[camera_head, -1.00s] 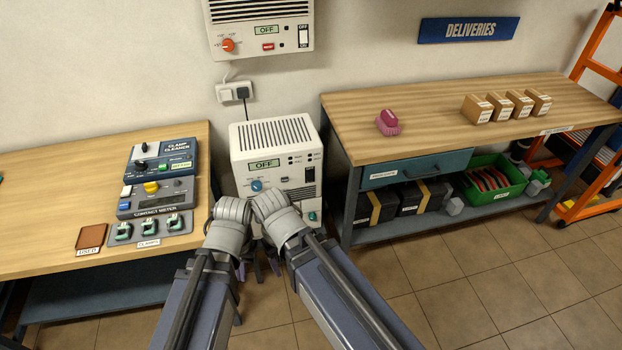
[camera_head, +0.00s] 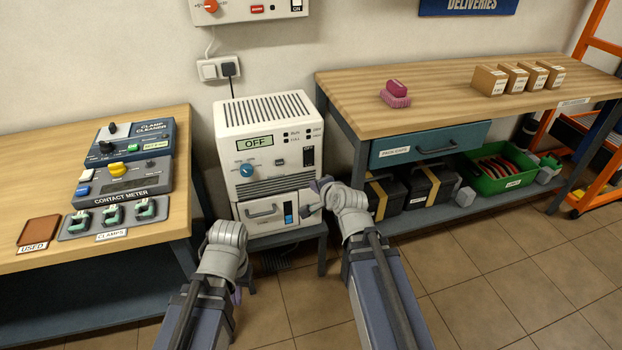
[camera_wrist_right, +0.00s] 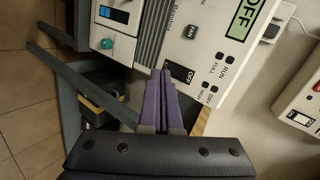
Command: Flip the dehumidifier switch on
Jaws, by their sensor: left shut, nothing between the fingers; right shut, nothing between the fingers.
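The dehumidifier (camera_head: 264,125) looks to be the white cabinet on a low stand between the two benches. Its display (camera_head: 254,142) reads OFF. A dark rocker switch (camera_head: 308,156) is at the right of its front. The switch (camera_wrist_right: 180,72) shows an OFF mark in the right wrist view, just beyond the fingertips. My right gripper (camera_head: 318,186) is shut and empty, in front of the cabinet's right side and lower than the switch. Its purple fingers (camera_wrist_right: 160,76) are together; I cannot tell whether they touch the cabinet. My left gripper (camera_head: 238,294) is shut and empty, low at the left.
A wall unit (camera_head: 250,10) hangs above, with its own switch. The left bench (camera_head: 60,160) holds a clamp cleaner (camera_head: 130,138) and contact meter (camera_head: 125,182). The right bench (camera_head: 440,100) stands close beside the cabinet, with a pink object (camera_head: 395,95) and cartons on top.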

